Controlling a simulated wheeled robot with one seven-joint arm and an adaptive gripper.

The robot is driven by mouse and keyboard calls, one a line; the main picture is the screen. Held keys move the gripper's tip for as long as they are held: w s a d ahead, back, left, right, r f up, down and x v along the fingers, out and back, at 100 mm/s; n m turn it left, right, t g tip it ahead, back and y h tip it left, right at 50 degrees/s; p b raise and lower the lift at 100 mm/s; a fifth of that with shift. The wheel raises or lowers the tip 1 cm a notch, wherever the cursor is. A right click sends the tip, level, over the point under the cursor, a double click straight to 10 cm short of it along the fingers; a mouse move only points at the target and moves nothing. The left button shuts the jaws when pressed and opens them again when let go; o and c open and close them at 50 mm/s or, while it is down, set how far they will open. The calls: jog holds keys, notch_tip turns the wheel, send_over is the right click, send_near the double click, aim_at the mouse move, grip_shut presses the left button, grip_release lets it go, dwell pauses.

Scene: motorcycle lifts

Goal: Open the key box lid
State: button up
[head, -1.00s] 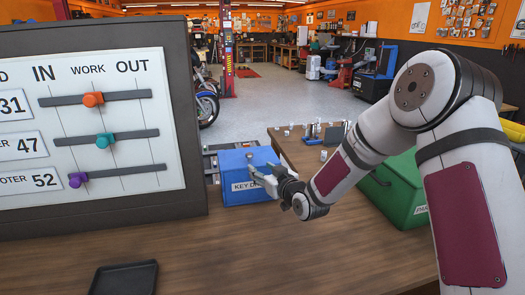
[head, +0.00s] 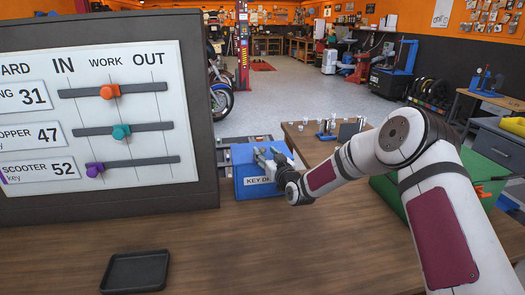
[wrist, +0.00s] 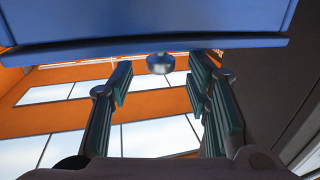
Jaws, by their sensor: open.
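The blue key box (head: 243,187) stands on the wooden counter, just right of the board, with a white "KEY D…" label on its front. My gripper (head: 268,160) is at its front and upper edge and covers part of it. In the wrist view the box's blue surface and dark lip (wrist: 60,48) fill the top. A round grey-blue knob (wrist: 160,63) hangs at that lip. My gripper's fingers (wrist: 161,72) are open, one on each side of the knob, with visible gaps. I cannot tell whether the lid is raised at all.
A large board with sliders (head: 120,195) stands left of the box. A black tray (head: 136,271) lies on the counter in front. A green box (head: 386,190) is at right, partly behind my arm. The counter's (head: 300,240) front middle is clear.

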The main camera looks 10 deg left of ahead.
aim_at(264, 151)
jog(key=shift+x, duration=1.7)
grip_shut()
